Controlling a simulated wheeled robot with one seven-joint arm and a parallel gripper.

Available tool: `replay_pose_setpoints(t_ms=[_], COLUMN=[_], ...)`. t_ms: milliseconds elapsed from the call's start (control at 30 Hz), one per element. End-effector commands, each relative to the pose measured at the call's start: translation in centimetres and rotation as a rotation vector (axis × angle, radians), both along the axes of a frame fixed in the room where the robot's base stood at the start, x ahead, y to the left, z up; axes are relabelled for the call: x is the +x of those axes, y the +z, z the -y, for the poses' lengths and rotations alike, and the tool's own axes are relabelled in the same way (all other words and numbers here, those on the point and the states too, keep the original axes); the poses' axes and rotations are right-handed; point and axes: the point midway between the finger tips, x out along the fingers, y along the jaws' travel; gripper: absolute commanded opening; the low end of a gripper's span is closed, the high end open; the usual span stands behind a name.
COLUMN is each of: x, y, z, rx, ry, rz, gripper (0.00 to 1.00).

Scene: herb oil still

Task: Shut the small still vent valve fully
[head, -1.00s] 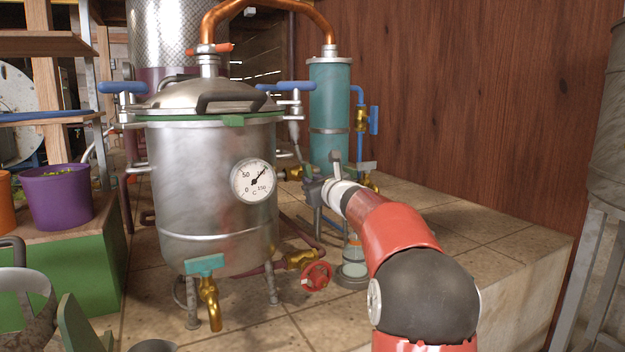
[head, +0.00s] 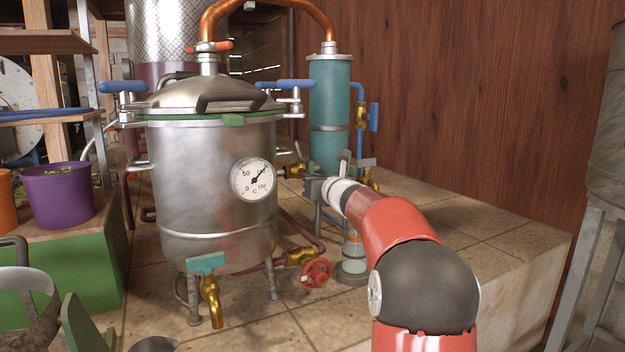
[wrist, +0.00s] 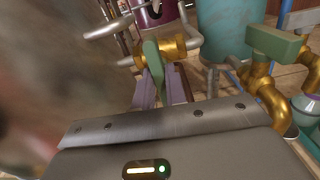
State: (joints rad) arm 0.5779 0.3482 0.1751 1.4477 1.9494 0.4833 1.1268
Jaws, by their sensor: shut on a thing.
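The vent valve is a small brass valve (wrist: 172,50) with a flat green lever handle (wrist: 153,64) in the wrist view. In the head view its brass body (head: 293,170) shows at the right side of the steel still pot (head: 205,195), beside the dial gauge. My gripper (wrist: 158,88) is shut on the green handle, with one finger on each side of it. In the head view the fingertips and handle are too small and covered to make out. The exact lever angle relative to the pipe is hard to tell.
A teal condenser (head: 330,115) stands just behind my gripper. Another brass valve with a green handle (wrist: 277,42) is close on the right in the wrist view. A red handwheel (head: 317,272) and a glass jar (head: 353,256) sit below. The tiled bench at right is clear.

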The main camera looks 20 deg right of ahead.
Motion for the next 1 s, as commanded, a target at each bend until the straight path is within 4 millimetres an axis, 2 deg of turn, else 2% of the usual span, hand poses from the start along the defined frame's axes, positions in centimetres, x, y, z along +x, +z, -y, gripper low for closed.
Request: replay_pose_setpoints(t_ms=[67, 100, 267, 600, 1000], x=[0.0, 0.0, 0.0, -0.5, -6.7], y=[-0.1, -0.1, -0.1, 0.0, -0.1], z=[0.0, 0.0, 0.0, 0.0, 0.3], rx=[0.003, 0.003, 0.001, -0.001, -0.001], ry=[0.000, 0.000, 0.000, -0.001, -0.002], rz=[-0.002, -0.002, -0.001, 0.000, 0.000], gripper=[0.00, 0.14, 0.34, 0.34, 0.34])
